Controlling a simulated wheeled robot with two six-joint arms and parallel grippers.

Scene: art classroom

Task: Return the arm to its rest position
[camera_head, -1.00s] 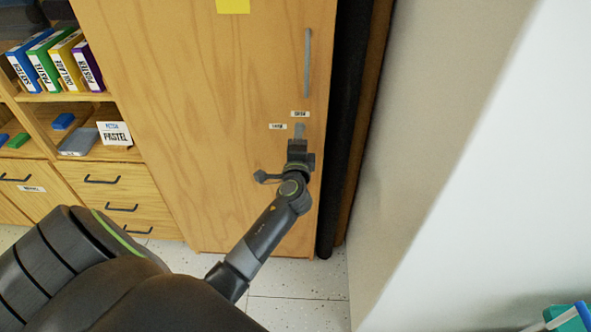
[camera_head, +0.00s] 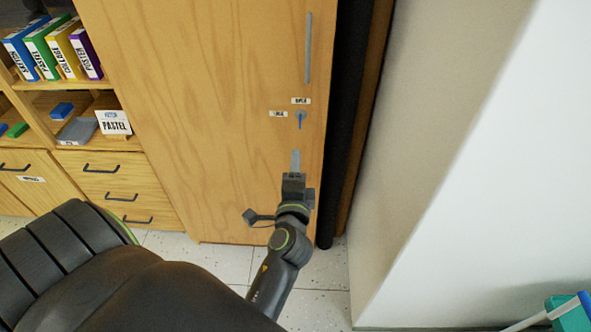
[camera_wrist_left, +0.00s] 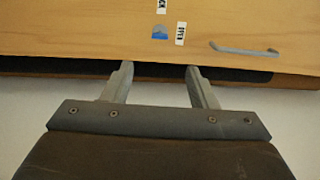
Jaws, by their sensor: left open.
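My left gripper (camera_head: 295,160) is in front of the lower part of a tall wooden cabinet door, below a small blue key or knob (camera_head: 300,119). In the left wrist view its two fingers (camera_wrist_left: 159,72) are spread apart with nothing between them. The blue key (camera_wrist_left: 160,33) shows on the door beyond the fingertips, clear of them. Two small white labels sit beside it; one in the wrist view reads OPEN (camera_wrist_left: 180,33). My right gripper is not seen.
The cabinet door (camera_head: 215,110) has a long grey handle (camera_head: 308,48). Shelves with books (camera_head: 45,50) and drawers (camera_head: 115,185) stand at the left. A dark vertical roll (camera_head: 342,120) and a white wall (camera_head: 490,170) are at the right.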

